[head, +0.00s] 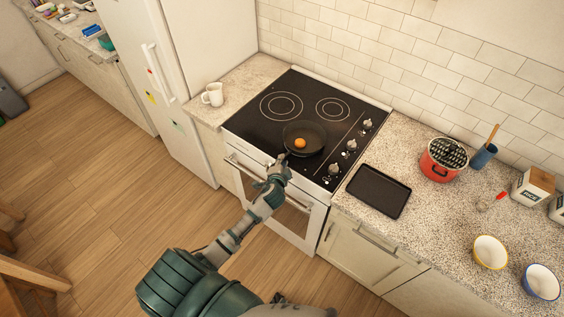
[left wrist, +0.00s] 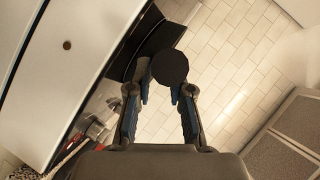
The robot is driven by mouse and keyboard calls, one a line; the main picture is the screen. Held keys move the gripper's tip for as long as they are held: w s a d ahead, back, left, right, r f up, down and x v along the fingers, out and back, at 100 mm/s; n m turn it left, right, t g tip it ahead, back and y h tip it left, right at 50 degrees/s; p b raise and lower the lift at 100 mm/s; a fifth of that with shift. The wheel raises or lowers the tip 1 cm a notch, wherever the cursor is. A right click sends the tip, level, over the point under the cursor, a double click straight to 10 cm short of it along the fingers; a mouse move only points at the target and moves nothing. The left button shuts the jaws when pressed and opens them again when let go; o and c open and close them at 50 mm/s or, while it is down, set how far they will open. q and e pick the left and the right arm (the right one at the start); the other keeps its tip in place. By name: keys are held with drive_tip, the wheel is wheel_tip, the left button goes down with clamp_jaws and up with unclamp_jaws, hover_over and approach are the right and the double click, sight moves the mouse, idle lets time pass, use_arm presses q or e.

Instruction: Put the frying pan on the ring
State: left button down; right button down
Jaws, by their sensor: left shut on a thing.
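The dark frying pan (head: 315,146) is over the front part of the black glass cooktop (head: 256,127), with a small orange round thing (head: 300,143) in it. I cannot tell if the pan touches the glass. Two pale rings show behind it, a back-left ring (head: 281,105) and a back-right ring (head: 333,108). Any ring under the pan is hidden. My left gripper (head: 281,160) is shut on the pan's handle at the near edge. In the left wrist view a dark round shape (left wrist: 170,67) shows between the gripper's fingers (left wrist: 162,98). My right gripper is not in view.
Knobs (head: 351,145) line the cooktop's right side. A white mug (head: 213,95) stands on the left counter. A black tray (head: 379,190) and a red pot (head: 442,160) are on the right counter, with bowls (head: 490,252) further right. The tiled wall is behind.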

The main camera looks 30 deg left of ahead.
use_arm(q)
drive_tip(key=c, duration=1.2)
unclamp_jaws()
drive_tip(key=shift+f, duration=0.1)
drive_tip(key=shift+o, duration=0.7)
drive_tip(key=shift+a+f, duration=0.1)
drive_tip(key=shift+a, duration=0.25)
drive_tip(key=shift+s, duration=0.1)
drive_tip(key=v, duration=1.2)
